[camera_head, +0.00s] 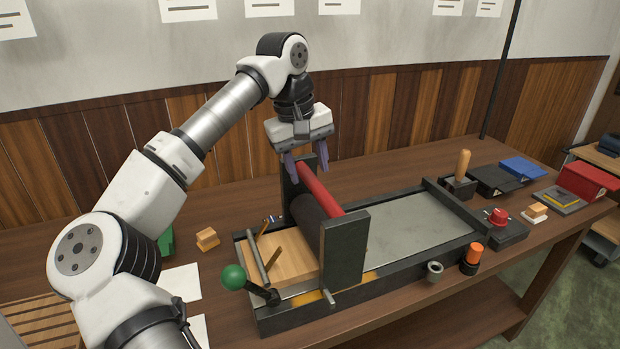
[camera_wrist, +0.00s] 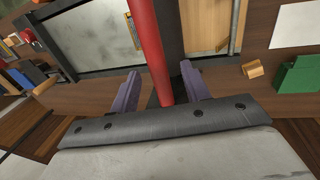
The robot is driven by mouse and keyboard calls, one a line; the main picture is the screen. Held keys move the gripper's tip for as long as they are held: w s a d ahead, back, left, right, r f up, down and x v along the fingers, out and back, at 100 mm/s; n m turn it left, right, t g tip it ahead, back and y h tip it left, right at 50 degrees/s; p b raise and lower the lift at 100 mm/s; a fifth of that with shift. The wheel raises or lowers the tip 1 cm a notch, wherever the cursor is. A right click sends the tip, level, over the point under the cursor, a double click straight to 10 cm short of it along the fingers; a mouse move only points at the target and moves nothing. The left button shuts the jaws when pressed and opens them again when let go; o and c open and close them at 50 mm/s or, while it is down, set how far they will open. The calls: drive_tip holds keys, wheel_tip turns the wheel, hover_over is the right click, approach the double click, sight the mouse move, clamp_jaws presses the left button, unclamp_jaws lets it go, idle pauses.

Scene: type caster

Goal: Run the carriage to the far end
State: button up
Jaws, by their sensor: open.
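The carriage (camera_head: 343,248) is a dark frame with upright side plates, a black roller and a red bar (camera_head: 320,190) across its top. It stands toward the left part of the press bed (camera_head: 420,225), beside a wooden board (camera_head: 285,258). The bare grey bed stretches to its right. My gripper (camera_head: 307,168) is open above the back end of the carriage. In the wrist view, the red bar (camera_wrist: 148,45) runs between the purple fingers (camera_wrist: 160,95), which stand apart from it. From these views I cannot tell whether the fingers are level with the bar.
A green-knobbed lever (camera_head: 234,277) sticks out at the bed's front left. A raised black bar (camera_head: 457,203) crosses the bed's right end. Beyond it are a wooden-handled tool (camera_head: 461,168) and a red-knobbed box (camera_head: 497,218). An orange-capped bottle (camera_head: 472,257) stands in front.

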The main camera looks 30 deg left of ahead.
wheel_tip(320, 180, up, 10)
drive_tip(key=s+a, duration=0.1)
drive_tip(key=shift+s+a+r, duration=0.15)
drive_tip(key=shift+s, duration=0.2)
idle(0.3)
